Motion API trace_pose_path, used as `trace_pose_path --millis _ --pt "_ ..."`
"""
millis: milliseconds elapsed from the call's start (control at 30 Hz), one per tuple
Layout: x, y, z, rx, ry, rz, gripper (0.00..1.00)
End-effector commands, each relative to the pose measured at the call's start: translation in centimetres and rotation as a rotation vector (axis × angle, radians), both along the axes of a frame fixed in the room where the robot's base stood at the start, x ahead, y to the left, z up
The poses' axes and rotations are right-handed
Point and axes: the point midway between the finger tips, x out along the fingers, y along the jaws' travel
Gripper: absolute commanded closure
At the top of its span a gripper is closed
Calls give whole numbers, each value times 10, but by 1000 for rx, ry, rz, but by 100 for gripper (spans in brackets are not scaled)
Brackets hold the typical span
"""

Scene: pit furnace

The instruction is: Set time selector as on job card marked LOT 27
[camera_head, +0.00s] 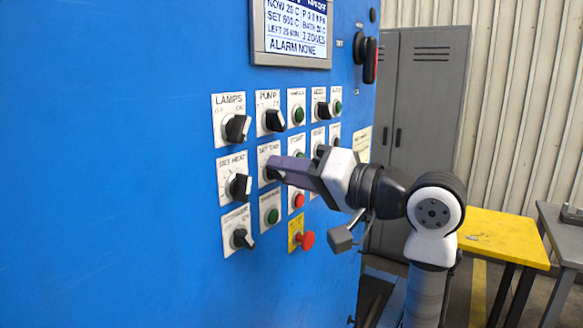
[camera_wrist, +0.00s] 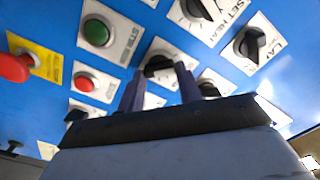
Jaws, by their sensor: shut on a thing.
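A blue control cabinet (camera_head: 110,160) carries rows of black selector knobs and buttons on white plates. My gripper (camera_head: 275,168) is at the middle-row selector right of SET HEAT, whose plate (camera_head: 264,152) seems to read SET TIME, though the label is small. The wrist view shows a black knob (camera_wrist: 158,66) between the tips of my gripper (camera_wrist: 160,80), and the fingers are shut on it. My fingers partly hide its pointer and scale, so I cannot tell its setting. A pale card (camera_head: 362,140) is at the cabinet's right edge. Its writing is unreadable, and I cannot make out LOT 27.
Close neighbours are the SET HEAT knob (camera_head: 240,187), PUMP knob (camera_head: 274,120), a green button (camera_head: 273,216) and a red button (camera_head: 298,201). A red mushroom button (camera_head: 306,240) sticks out below my gripper. A display (camera_head: 292,30) is above; a yellow table (camera_head: 505,236) stands right.

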Motion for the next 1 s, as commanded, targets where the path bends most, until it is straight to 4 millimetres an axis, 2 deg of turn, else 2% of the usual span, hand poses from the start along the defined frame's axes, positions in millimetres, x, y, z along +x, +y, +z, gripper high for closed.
trace_pose_path --millis 400,933,967,1000 --pt "1 -1 0 114 170 0 88" --pt "1 -1 -1 132 196 -1 88" --pt "1 -1 -1 132 196 -1 64" --pt "1 -1 -1 132 196 -1 59"
